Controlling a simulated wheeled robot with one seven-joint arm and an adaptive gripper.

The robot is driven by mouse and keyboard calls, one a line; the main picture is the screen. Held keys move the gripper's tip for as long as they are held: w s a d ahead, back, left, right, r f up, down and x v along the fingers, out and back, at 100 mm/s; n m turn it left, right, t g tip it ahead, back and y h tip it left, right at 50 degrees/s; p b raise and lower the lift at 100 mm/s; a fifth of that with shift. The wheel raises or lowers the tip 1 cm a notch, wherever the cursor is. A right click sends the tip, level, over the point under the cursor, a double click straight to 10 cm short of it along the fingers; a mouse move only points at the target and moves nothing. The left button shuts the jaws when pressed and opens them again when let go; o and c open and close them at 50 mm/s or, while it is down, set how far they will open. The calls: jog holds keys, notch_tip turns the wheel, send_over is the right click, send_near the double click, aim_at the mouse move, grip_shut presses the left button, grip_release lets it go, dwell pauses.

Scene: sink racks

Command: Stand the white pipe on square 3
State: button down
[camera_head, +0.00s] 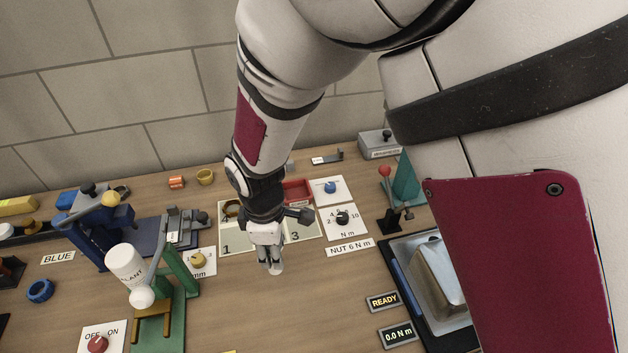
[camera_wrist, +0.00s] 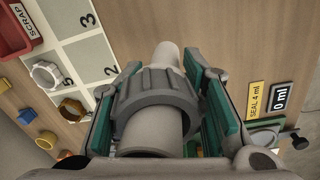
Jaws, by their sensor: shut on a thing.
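My gripper (camera_head: 266,240) is shut on the white pipe (camera_wrist: 167,55), above the table just in front of the numbered board. In the wrist view my gripper (camera_wrist: 163,78) has its green pads on both sides of the pipe. A grey ribbed collar (camera_wrist: 155,88) is around the pipe between the pads. In the head view the pipe's pale lower end (camera_head: 275,268) shows below the fingers, pointing roughly down. Square 3 (camera_head: 306,235) lies right of and behind the gripper and looks bare. It also shows in the wrist view (camera_wrist: 72,15).
A red tray (camera_head: 297,190) stands behind the board. A green stand (camera_head: 160,310) with a white bottle (camera_head: 124,262) is close at left. Wood in front is clear.

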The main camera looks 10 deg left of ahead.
jog(key=shift+w+d+f+p, duration=0.35)
jog(key=shift+w+f, duration=0.5)
jog(key=shift+w, duration=1.8)
jog(key=shift+w+d+f+p, duration=0.35)
jog(key=shift+w+f, duration=0.55)
jog(key=shift+w, duration=1.8)
jog(key=shift+w+d+f+p, duration=0.3)
jog(key=shift+w+f, duration=0.55)
jog(key=shift+w, duration=1.8)
jog(key=c, duration=0.9)
grip_release()
jog(key=shift+o, duration=0.2)
jog(key=shift+r, duration=0.1)
notch_tip(320, 180, up, 12)
jog(key=b, duration=0.1)
jog(key=shift+s+d+b, duration=0.15)
jog(key=shift+s+b, duration=0.15)
